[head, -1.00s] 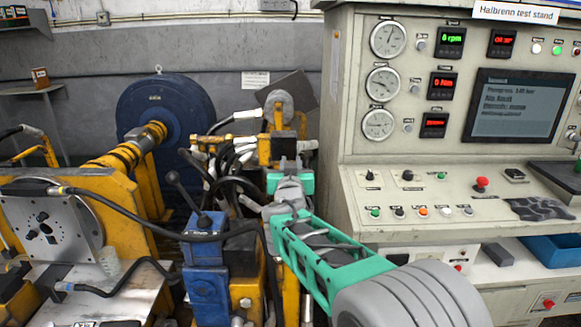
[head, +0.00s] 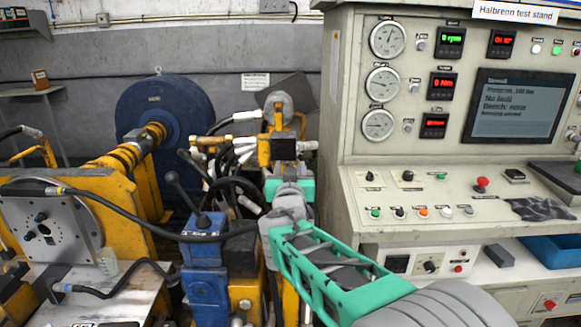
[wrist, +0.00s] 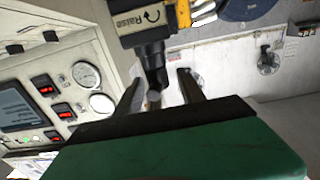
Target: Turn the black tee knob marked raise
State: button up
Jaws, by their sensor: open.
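My gripper (wrist: 160,78) is open. Its two dark fingers stand to the left and right of the knob, with the knob's lower end between them in the picture. I cannot tell whether either finger touches it. In the head view my gripper (head: 284,152) reaches up to yellow fittings (head: 281,120) at the middle; the knob itself cannot be made out there.
The test stand console (head: 345,140) with gauges, displays and buttons stands close on the right. A blue valve block with a black lever (head: 183,190) stands left of my arm. Black hoses (head: 235,188) and a blue round motor housing (head: 185,105) lie behind.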

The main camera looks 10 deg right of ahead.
jog(key=shift+b+v, duration=0.35)
jog(key=shift+v, duration=1.95)
jog(key=shift+f, duration=0.1)
